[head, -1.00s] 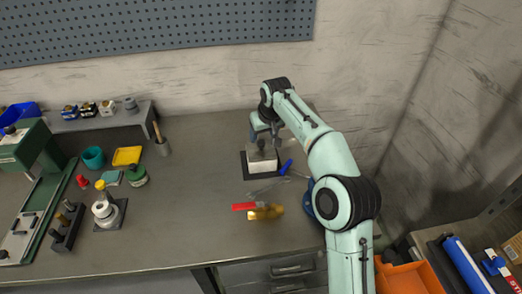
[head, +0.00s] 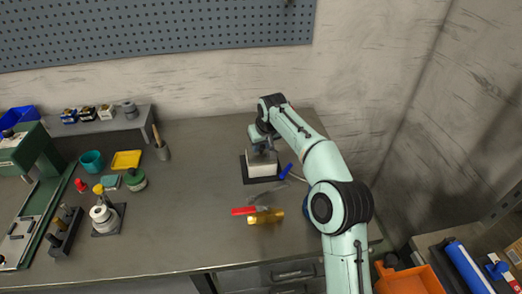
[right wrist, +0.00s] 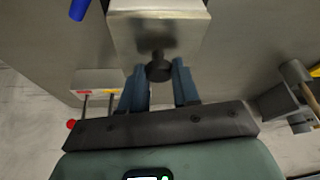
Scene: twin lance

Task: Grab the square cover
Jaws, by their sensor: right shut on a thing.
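The square cover (head: 262,168) is a pale metal box-like block with a dark round knob on top. It sits on a black square mat (head: 246,174) right of the table's middle. In the right wrist view the cover (right wrist: 160,32) is at the top, with its knob (right wrist: 158,68) between the blue fingers. My right gripper (head: 261,149) is over the cover's top, and its fingers (right wrist: 158,84) are shut on the knob. The fingertips are partly hidden by the arm in the head view. My left gripper is not in view.
A blue-handled tool (head: 285,172) lies close to the cover's right. A red-handled tool (head: 244,211) and a brass piece (head: 265,217) lie in front. The table between pot and mat is clear.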

